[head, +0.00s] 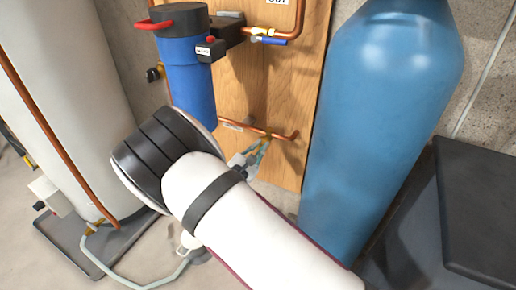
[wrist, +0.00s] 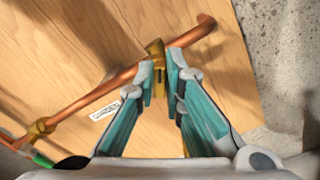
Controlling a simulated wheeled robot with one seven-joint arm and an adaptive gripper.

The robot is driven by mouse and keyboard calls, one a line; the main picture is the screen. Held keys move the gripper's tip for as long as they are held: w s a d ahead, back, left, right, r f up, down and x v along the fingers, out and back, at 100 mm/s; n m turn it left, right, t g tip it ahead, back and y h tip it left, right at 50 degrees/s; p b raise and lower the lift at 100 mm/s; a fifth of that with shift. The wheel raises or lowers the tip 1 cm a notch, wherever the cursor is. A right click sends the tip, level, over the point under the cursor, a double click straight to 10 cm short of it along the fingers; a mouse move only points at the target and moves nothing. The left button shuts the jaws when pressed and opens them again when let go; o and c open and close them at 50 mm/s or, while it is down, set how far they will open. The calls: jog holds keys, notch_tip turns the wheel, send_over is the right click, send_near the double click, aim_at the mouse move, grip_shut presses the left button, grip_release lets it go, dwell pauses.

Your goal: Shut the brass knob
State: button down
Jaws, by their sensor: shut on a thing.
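The brass knob (wrist: 155,52) sits on a copper pipe (wrist: 120,78) that runs in front of a wooden panel. My gripper (wrist: 161,82) reaches up to it in the wrist view, with its teal-lined fingers on either side and closed on it. The fingertips cover part of the knob's lower end. In the head view my gripper (head: 262,145) is at the low copper pipe, partly hidden behind my arm, and the knob is too small there to make out clearly.
A small label (wrist: 105,110) is beside the pipe. Another brass fitting (wrist: 42,126) with a green part is at the left. A blue filter housing (head: 187,80) hangs above left. A tall blue tank (head: 385,100) stands close on the right, beside a dark bin (head: 480,190).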

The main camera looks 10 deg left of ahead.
jog(key=m+b, duration=0.2)
jog(key=m, duration=0.1)
jog(key=m+b, duration=0.2)
jog(key=m, duration=0.2)
jog(key=f+m+b, duration=0.1)
jog(key=m+b, duration=0.1)
jog(key=m, duration=0.2)
jog(key=shift+s+d, duration=0.15)
jog(key=shift+d, duration=0.05)
jog(key=shift+m+b, duration=0.3)
jog(key=shift+m, duration=0.1)
jog(key=c, duration=1.7)
grip_release()
jog(key=v, duration=1.2)
